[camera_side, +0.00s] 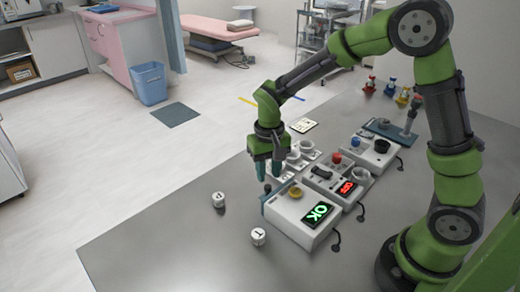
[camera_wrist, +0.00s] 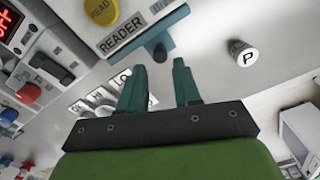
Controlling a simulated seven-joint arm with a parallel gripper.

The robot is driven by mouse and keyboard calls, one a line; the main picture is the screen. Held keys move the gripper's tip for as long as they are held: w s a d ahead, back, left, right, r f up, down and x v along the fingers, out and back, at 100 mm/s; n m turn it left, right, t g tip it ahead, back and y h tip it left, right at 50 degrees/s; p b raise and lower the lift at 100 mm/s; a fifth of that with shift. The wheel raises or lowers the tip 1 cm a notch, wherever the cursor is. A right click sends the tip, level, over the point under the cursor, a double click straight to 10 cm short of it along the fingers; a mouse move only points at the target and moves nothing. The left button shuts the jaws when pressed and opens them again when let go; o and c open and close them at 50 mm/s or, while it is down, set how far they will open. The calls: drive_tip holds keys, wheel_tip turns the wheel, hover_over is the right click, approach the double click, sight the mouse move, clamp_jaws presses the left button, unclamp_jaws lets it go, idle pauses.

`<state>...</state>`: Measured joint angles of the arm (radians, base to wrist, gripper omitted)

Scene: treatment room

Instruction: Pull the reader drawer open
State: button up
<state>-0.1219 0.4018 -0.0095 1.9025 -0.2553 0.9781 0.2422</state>
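The reader (camera_side: 303,214) is a white box with a yellow button and a green "OK" display in the side view. In the wrist view its "READER" label (camera_wrist: 122,36) and the yellow "READ" button (camera_wrist: 101,11) show at the top. The blue-teal drawer front (camera_wrist: 178,37) appears to sit close against the box, with a dark knob (camera_wrist: 159,53) sticking out of it. My gripper (camera_side: 268,172) points down above the knob end of the reader. In the wrist view its two teal fingers (camera_wrist: 159,76) are apart with nothing between them, and the knob shows beyond their tips.
A white vial (camera_side: 218,200) and another (camera_side: 258,236) stand on the grey table near the reader; one marked "P" (camera_wrist: 242,55) shows in the wrist view. A device with a red display (camera_side: 333,184) stands behind the reader. The table's left front is clear.

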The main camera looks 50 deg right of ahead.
sight(268, 186)
drive_tip(key=shift+f, duration=2.25)
drive_tip(key=shift+c, duration=0.2)
clamp_jaws()
